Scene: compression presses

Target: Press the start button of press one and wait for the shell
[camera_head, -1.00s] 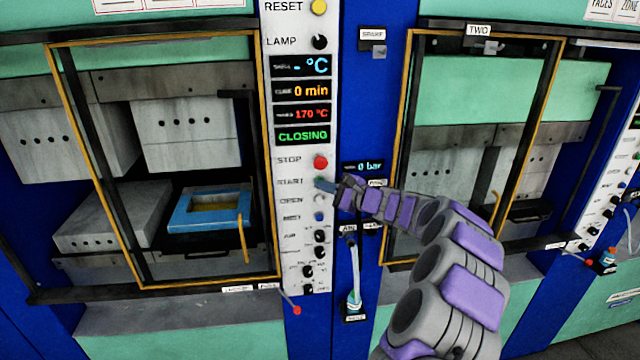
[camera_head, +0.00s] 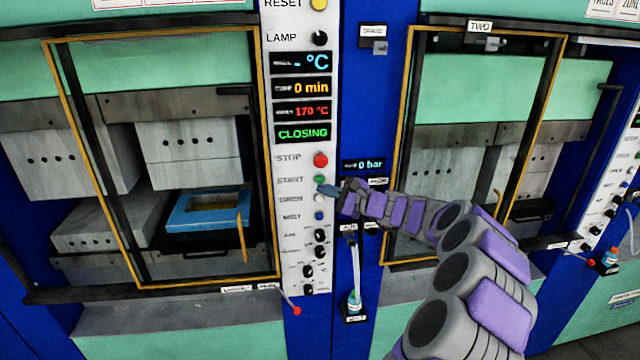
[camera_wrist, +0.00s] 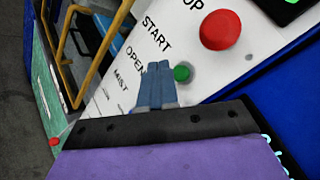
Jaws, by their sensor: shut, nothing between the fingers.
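The green START button (camera_head: 319,180) sits on the white control panel of the left press, below the red STOP button (camera_head: 320,160). In the wrist view the green button (camera_wrist: 183,73) is just right of the blue fingertips, with the red button (camera_wrist: 220,30) above it. My gripper (camera_head: 327,190) is shut and empty, its tips close to the panel just below the START button; I cannot tell whether they touch the panel. The panel display (camera_head: 303,133) reads CLOSING. The left press (camera_head: 190,150) shows grey blocks and a blue frame (camera_head: 209,208) inside.
Press TWO (camera_head: 480,150) stands to the right behind my arm. A red-tipped lever (camera_head: 296,309) sticks out below the panel. More knobs and buttons lie below START.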

